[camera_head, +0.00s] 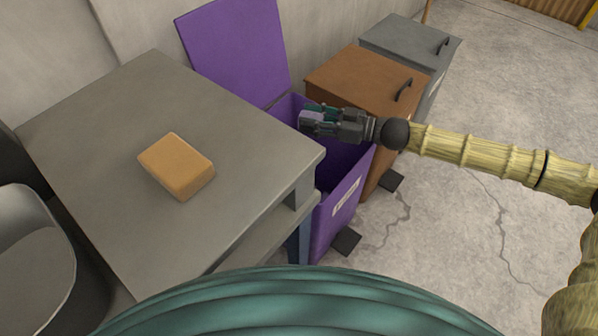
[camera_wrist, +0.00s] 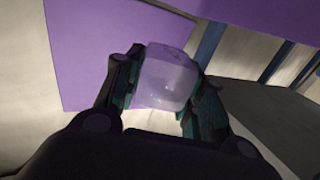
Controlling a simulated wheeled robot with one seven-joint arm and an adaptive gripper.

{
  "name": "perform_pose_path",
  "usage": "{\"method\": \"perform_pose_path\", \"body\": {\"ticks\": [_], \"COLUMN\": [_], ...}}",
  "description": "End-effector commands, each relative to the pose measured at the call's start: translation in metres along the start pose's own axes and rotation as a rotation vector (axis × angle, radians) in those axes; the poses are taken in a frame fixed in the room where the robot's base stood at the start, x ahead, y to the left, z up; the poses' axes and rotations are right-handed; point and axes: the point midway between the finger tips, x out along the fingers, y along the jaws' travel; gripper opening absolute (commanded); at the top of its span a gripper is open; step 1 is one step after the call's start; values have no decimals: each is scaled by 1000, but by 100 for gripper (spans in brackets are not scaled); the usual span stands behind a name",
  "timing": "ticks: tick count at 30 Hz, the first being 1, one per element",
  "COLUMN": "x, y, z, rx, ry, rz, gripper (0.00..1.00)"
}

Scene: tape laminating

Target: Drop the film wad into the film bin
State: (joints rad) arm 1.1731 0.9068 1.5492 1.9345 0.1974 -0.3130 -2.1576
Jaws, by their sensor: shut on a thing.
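My gripper (camera_head: 318,119) is over the open purple bin (camera_head: 345,207), whose lid (camera_head: 235,50) is raised against the wall. In the wrist view my gripper (camera_wrist: 160,85) is shut on the film wad (camera_wrist: 168,80), a translucent, pale, rounded lump held between the two fingers. The wad also shows small and pale at the fingertips in the head view (camera_head: 311,117). The bin has a white label on its front, too small to read. The bin's inside is dark, and its floor is largely hidden by my gripper and the table.
A grey table (camera_head: 110,120) with a tan block (camera_head: 177,166) stands left of the purple bin, its corner close to the opening. A brown bin (camera_head: 365,79) and a grey bin (camera_head: 412,45), both closed, stand behind to the right. The concrete floor at right is clear.

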Motion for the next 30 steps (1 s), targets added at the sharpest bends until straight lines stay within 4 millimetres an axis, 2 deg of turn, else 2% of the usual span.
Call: {"method": "perform_pose_path", "body": {"ticks": [6, 16, 18, 21, 30], "x": [1, 1, 1, 1, 1], "y": [0, 0, 0, 0, 0], "z": [12, 14, 14, 14, 13], "rx": [0, 0, 0, -1, -1], "ry": [0, 0, 0, 0, 0], "rz": [0, 0, 0, 0, 0], "gripper": [30, 30, 48, 64, 64]}}
